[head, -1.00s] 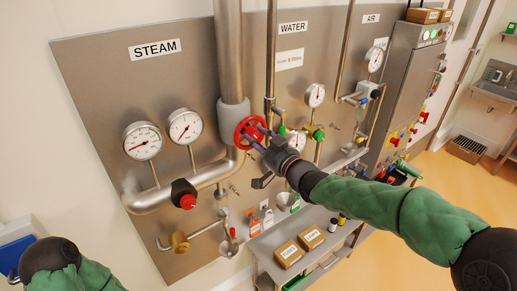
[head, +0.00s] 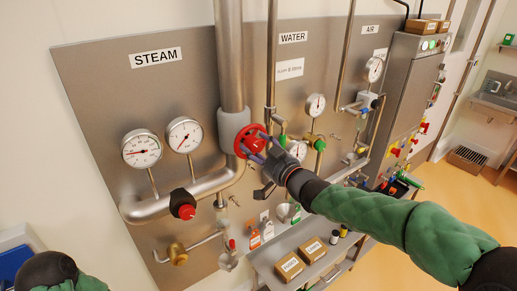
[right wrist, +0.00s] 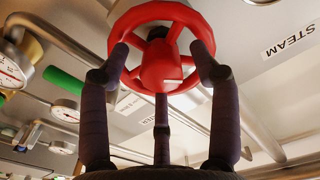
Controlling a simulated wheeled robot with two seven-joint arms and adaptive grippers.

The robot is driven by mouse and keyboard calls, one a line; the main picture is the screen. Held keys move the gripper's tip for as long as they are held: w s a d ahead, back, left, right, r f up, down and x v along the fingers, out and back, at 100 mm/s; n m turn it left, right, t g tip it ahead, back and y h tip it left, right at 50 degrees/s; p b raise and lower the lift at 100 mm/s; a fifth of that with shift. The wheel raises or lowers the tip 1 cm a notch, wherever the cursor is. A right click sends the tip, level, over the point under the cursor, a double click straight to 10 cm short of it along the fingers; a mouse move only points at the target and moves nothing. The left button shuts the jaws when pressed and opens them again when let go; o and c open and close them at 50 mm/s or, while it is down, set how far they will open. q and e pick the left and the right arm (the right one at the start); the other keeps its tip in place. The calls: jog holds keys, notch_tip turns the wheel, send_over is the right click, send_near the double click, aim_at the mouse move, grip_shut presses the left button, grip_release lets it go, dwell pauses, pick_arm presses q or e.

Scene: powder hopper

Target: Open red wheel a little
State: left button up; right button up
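The red wheel (head: 229,123) is on the steel panel, beside the lower end of the thick grey-sleeved steam pipe. My right gripper (head: 253,146) is at the wheel, its dark fingers pointing at the wheel's face. In the right wrist view the red wheel (right wrist: 160,70) fills the upper middle, with its hub and spokes showing. There the three fingers of the right gripper (right wrist: 160,60) are spread apart, overlapping the rim and spokes. I cannot tell whether they touch it. My left arm shows only at the lower left of the head view, its gripper out of sight.
Steam gauges (head: 142,149) and a dark valve with a red cap (head: 183,204) are left of the wheel. Water-side gauges (head: 315,105) and pipes stand close on the right. Below is a grey shelf with cardboard boxes (head: 290,266) and small bottles.

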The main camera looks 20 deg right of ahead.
jog(key=shift+s+d+r, duration=0.1)
jog(key=shift+d, duration=0.05)
jog(key=shift+s+d, duration=0.1)
jog(key=shift+s, duration=0.15)
jog(key=v, duration=1.1)
jog(key=shift+s, duration=0.15)
jog(key=w+a+f+m+g+h+b, duration=0.15)
jog(key=f+g, duration=0.25)
jog(key=f, duration=1.4)
jog(key=a+f+m+g+h+b, duration=0.1)
jog(key=a+f+m+g+b, duration=0.15)
jog(key=f, duration=1.65)
jog(key=s+a+f+g+b, duration=0.1)
jog(key=s+a+f+g, duration=0.1)
jog(key=s+f, duration=0.5)
jog(key=s+a+f+g+b, duration=0.1)
jog(key=s+a+f+g, duration=0.2)
jog(key=s+f, duration=0.4)
jog(key=s+a+f+g+b, duration=0.1)
jog(key=s+f+g, duration=0.4)
jog(key=f, duration=0.9)
jog(key=s+a, duration=0.1)
jog(key=s, duration=0.2)
jog(key=shift+a+b, duration=0.2)
jog(key=shift+b, duration=0.1)
